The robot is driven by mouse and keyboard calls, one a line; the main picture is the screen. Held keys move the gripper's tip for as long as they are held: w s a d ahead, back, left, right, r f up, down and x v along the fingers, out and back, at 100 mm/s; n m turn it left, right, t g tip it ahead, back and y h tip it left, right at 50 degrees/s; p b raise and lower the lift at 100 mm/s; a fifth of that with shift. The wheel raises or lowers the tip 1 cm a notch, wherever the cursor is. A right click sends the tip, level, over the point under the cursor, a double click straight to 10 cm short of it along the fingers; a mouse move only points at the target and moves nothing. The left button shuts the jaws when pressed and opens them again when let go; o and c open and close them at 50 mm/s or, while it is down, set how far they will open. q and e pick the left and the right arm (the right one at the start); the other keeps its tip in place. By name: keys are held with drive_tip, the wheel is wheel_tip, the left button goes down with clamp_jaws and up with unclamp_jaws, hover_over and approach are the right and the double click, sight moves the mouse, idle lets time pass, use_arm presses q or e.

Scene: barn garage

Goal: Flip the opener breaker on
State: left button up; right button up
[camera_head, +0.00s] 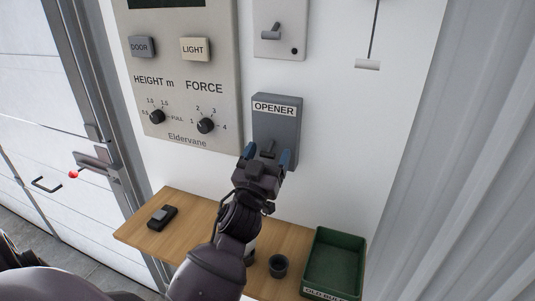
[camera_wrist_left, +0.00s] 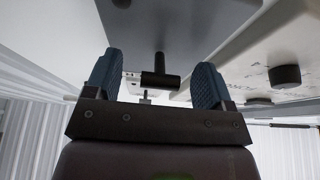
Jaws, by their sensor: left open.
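The opener breaker (camera_head: 276,116) is a grey box labelled OPENER on the white wall, with a dark lever (camera_head: 267,148) low on its front. My left gripper (camera_head: 266,158) is in front of the lower part of the box, its blue-padded fingers open on either side of the lever. In the left wrist view the lever's black crossbar (camera_wrist_left: 160,80) shows between the two open fingers (camera_wrist_left: 158,85), apart from both. The lower part of the box is hidden behind the gripper. My right gripper is not in view.
The control panel (camera_head: 186,115) with DOOR and LIGHT buttons and two knobs is left of the breaker. A switch plate (camera_head: 287,45) is above it. Below are a wooden shelf (camera_head: 185,207), a black device (camera_head: 162,217), a dark cup (camera_head: 278,266) and a green bin (camera_head: 316,240).

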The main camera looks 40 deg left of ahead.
sight(272, 141)
use_arm(q)
drive_tip(key=shift+c, duration=0.2)
drive_tip(key=c, duration=0.9)
drive_tip(key=shift+o, duration=0.2)
drive_tip(key=shift+r+g+p, duration=0.25)
drive_tip(key=shift+g+p, duration=0.05)
drive_tip(key=shift+p, duration=0.4)
drive_tip(key=shift+s+r+g+h+p, duration=0.1)
drive_tip(key=shift+r+g+h+p, duration=0.15)
drive_tip(key=shift+g+h+p, duration=0.35)
drive_tip(key=shift+r+g+p, duration=0.1)
drive_tip(key=shift+g+p, duration=0.2)
drive_tip(key=shift+p, duration=0.05)
drive_tip(key=shift+s+d+r+g, duration=0.1)
drive_tip(key=shift+r+g, duration=0.25)
drive_tip(key=shift+g, duration=0.65)
drive_tip(key=shift+w+r+g+h, duration=0.1)
drive_tip(key=shift+r+g+h, duration=0.3)
drive_tip(key=shift+g, duration=0.9)
drive_tip(key=shift+w+r+g+h, duration=0.1)
drive_tip(key=shift+r+g+h, duration=0.3)
drive_tip(key=shift+g, duration=0.9)
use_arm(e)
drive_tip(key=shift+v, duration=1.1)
use_arm(q)
drive_tip(key=shift+r, duration=0.1)
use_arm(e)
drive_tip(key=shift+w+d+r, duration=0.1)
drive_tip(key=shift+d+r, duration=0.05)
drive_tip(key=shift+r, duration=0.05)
